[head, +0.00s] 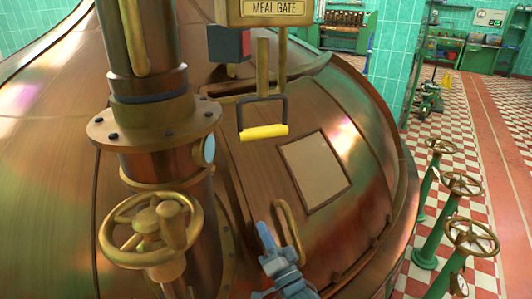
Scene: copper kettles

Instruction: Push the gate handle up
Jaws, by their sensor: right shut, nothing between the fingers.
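The gate handle (264,132) is a yellow grip on a dark U-shaped bracket. It hangs below the brass "MEAL GATE" sign (277,9), in front of the copper kettle (225,190). My right gripper (263,228) comes in from the bottom, blue-grey, with its fingers shut and empty. In the picture it is below the handle and apart from it, just left of a curved brass bar (288,230) on the kettle. I cannot tell whether it touches that bar. My left gripper is not in view.
A copper pipe with a brass handwheel (151,230) stands at the left. A blank tan panel (314,171) is on the kettle right of the handle. Green valve stands with handwheels (470,237) are on the checkered floor at the right. Shelves stand at the back.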

